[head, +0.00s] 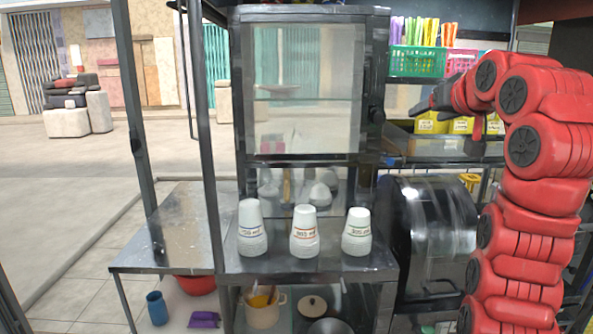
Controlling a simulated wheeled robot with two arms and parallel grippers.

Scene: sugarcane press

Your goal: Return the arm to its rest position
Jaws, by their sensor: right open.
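My right arm, red with dark round joint caps, rises along the right side and bends over to the left at the top. Its dark gripper (446,104) is at the upper right, in front of the shelves and right of the glass cabinet. It looks open, and I see nothing held in it. My left gripper is not in view.
A glass-fronted cabinet (305,90) stands at the centre. Three stacks of white cups (252,228) (304,232) (357,231) stand on the metal counter (330,266). A dark rounded machine (432,228) is beside my arm. A green basket (417,61) and yellow boxes (431,123) sit on shelves.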

